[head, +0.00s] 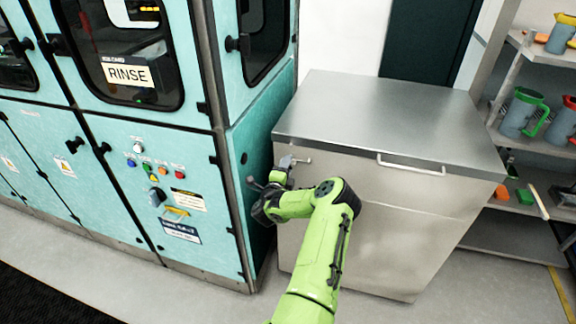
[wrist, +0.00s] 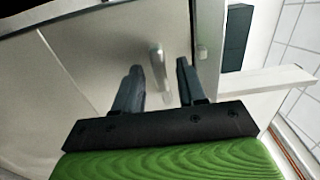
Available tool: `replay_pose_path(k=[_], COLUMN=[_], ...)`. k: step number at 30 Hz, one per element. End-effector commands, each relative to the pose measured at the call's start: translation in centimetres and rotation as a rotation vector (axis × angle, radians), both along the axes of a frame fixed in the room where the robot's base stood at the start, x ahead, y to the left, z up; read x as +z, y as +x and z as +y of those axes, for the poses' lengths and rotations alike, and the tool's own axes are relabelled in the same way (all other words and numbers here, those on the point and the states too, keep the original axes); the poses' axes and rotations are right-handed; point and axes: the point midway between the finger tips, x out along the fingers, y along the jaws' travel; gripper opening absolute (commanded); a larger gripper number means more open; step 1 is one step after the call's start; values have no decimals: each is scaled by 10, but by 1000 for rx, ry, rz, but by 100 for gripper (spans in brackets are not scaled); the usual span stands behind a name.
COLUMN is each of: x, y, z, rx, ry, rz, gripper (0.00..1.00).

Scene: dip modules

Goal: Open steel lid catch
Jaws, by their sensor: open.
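The steel chest (head: 365,220) stands right of the teal machine, its flat lid (head: 390,110) down. A small metal catch (head: 302,160) sits on the chest's front near the left corner, just below the lid edge. In the wrist view the catch lever (wrist: 158,62) shows just beyond the fingertips, in line with the gap between them. My gripper (head: 272,178) is open and empty, close to the catch at the chest's left front. Both dark fingers show in the wrist view (wrist: 160,78). I cannot tell whether either finger touches the lever.
The teal machine (head: 215,155) with its RINSE sign stands close on the left of my gripper. A bar handle (head: 410,165) is on the lid's front edge. Shelves with jugs (head: 522,112) stand at the right. The grey floor (head: 200,300) in front is clear.

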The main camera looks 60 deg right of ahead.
Motion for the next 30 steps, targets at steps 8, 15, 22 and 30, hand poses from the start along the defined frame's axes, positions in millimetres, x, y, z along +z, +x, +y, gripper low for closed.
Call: replay_pose_path(k=[8, 15, 22, 30], x=[0, 0, 0, 1], y=[4, 4, 4, 4], z=[-23, -23, -23, -23], rx=[1, 1, 1, 1], ry=[0, 0, 0, -1], rz=[1, 1, 1, 6], gripper=[40, 30, 0, 0])
